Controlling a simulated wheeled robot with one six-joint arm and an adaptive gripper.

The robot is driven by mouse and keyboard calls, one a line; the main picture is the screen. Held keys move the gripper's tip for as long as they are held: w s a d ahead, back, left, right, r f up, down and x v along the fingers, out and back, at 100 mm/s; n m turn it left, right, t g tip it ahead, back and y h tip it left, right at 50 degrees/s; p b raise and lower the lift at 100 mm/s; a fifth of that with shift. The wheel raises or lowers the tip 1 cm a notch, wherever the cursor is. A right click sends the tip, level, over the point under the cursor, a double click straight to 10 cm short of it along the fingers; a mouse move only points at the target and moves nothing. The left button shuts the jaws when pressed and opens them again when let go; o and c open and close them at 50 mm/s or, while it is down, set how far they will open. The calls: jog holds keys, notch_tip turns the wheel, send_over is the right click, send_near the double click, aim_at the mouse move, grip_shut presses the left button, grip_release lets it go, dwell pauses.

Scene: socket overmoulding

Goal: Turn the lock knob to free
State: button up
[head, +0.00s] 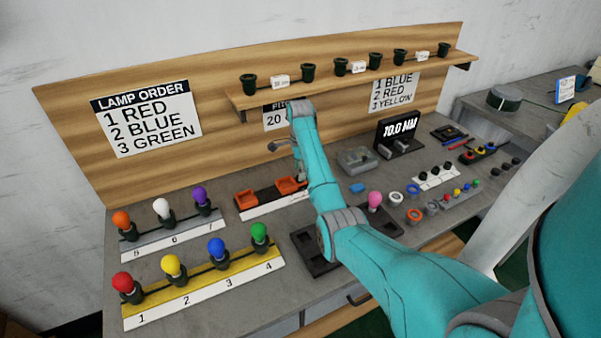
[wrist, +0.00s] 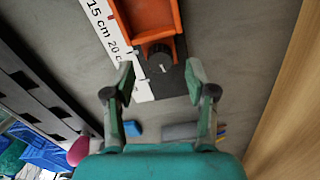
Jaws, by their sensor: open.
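The lock knob (wrist: 159,56), dark and round, shows in the wrist view at the end of an orange block (wrist: 150,16) on a dark rail. A small white mark (wrist: 164,69) is beside it. My gripper (wrist: 160,84) is open and empty, with a green-tipped finger on either side of the picture's middle. The knob appears between and just beyond the fingertips, with no contact visible. In the head view, two orange blocks (head: 246,199) sit on the rail, and my arm hides the knob and most of my gripper.
A white scale strip (head: 262,209) runs along the rail. Lamp stands hold coloured bulbs (head: 171,266) at the left. A grey box (head: 358,159), a blue piece (head: 357,187) and a pink bulb (head: 375,199) are right of the rail. A shelf (head: 350,76) overhangs behind.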

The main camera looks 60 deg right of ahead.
jog(key=shift+f, duration=1.25)
jog(key=shift+c, duration=0.2)
grip_shut()
jog(key=shift+n, duration=2.9)
